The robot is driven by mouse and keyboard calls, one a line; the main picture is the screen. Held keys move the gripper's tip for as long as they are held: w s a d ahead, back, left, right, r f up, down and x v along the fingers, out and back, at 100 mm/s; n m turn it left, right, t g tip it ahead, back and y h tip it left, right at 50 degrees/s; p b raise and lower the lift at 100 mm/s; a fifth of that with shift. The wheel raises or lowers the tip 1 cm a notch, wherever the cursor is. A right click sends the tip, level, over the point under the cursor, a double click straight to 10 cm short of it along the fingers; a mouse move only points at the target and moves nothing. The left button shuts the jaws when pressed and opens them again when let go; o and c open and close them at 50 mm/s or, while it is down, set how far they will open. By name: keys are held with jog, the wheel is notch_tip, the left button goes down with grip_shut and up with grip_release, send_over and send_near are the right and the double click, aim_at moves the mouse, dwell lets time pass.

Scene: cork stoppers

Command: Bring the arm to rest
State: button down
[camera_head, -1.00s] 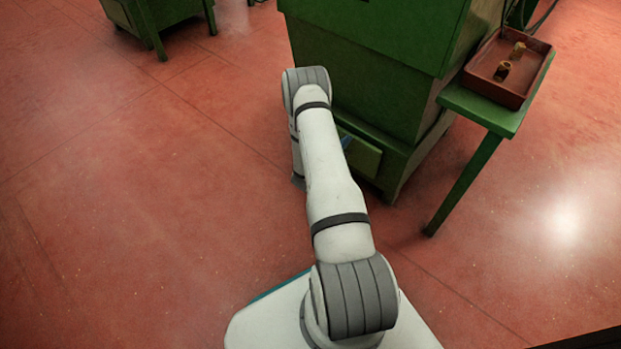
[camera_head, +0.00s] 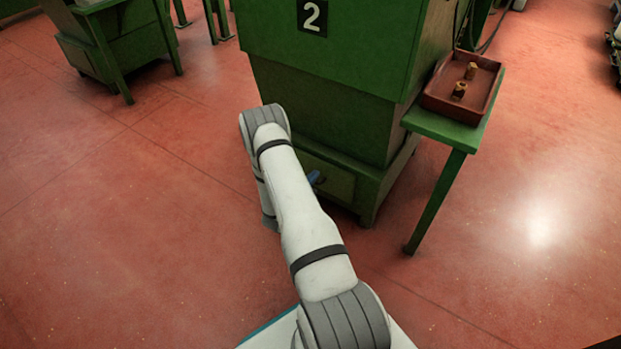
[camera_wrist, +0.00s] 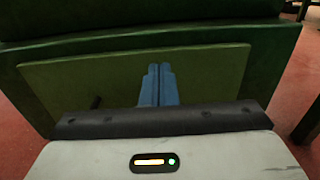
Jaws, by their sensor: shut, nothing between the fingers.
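My gripper (camera_wrist: 158,72) shows in the wrist view with its two blue fingers shut together and nothing between them. It points at a flat green panel (camera_wrist: 210,78) low on the green machine; whether the fingertips touch it I cannot tell. In the head view my arm reaches forward from my base, bent down at its far joint. There my gripper (camera_head: 314,178) shows only as a bit of blue beside the arm, in front of the low panel (camera_head: 331,184); the rest of it is hidden behind the arm.
The green machine (camera_head: 330,80) marked 2 stands straight ahead. At its right a green stand (camera_head: 440,128) bears a rust-red tray (camera_head: 441,105) with two cork stoppers (camera_head: 465,80). Another green machine (camera_head: 85,50) stands at the far left. The red floor is clear on both sides.

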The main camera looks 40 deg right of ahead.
jog(key=p+v, duration=0.2)
jog(key=v, duration=0.8)
jog(key=shift+p, duration=0.4)
jog(key=s+r+m+g+y+p, duration=0.25)
jog(key=r+m+g+p, duration=0.35)
jog(key=r, duration=1.3)
jog(key=s+r+m+g+y+p, duration=0.1)
jog(key=s+r+m+g+p, duration=0.55)
jog(key=r, duration=1.25)
jog(key=s+a+r+m+t+y+p, duration=0.2)
jog(key=a+r+p, duration=0.4)
jog(key=r, duration=0.5)
jog(key=s+a+r+m+t+y+p, duration=0.3)
jog(key=s+a+r+y+p, duration=0.3)
jog(key=r, duration=0.6)
jog(key=s+a+r+m+t+y+p, duration=0.3)
jog(key=a+r+p, duration=0.4)
jog(key=r, duration=0.4)
jog(key=shift+s+a+r+m+y+p, duration=0.2)
jog(key=shift+s+a+m+y+p, duration=0.3)
jog(key=shift+m+y, duration=0.5)
jog(key=shift+a, duration=0.1)
